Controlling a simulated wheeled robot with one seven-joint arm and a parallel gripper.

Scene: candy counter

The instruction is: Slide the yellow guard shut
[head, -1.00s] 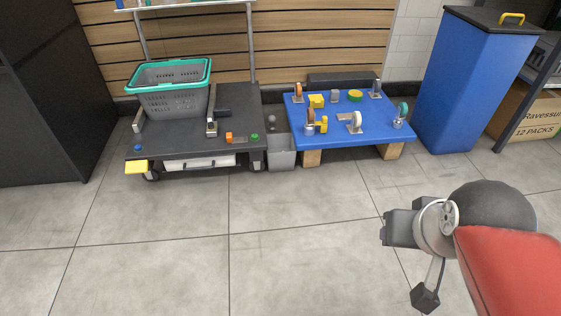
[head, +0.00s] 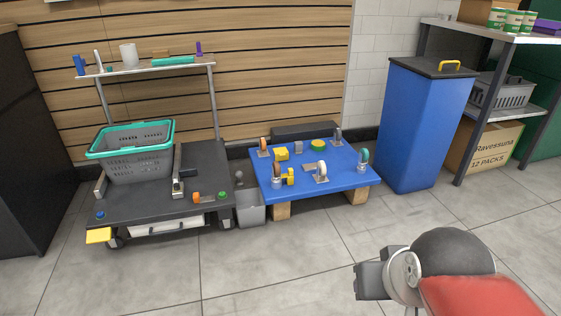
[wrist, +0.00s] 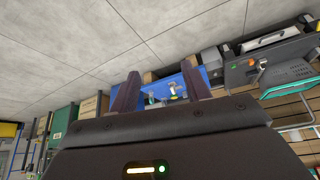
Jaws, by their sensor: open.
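Several yellow parts show in the head view, and I cannot tell which is the guard. A yellow block (head: 281,154) and a smaller yellow piece (head: 289,176) are on the blue platform (head: 335,188). A flat yellow tab (head: 98,235) sticks out at the front left corner of the dark cart (head: 143,213). My gripper (wrist: 160,67) is open and empty in the wrist view. The blue platform shows beyond and between its fingers, well apart from them. In the head view my arm is at the lower right, over the floor.
A grey basket with a teal rim (head: 131,164) stands on the cart. A grey bin (head: 250,207) sits between cart and platform. A tall blue bin (head: 418,135) and a shelf (head: 493,34) stand to the right. The floor in front (head: 270,268) is clear.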

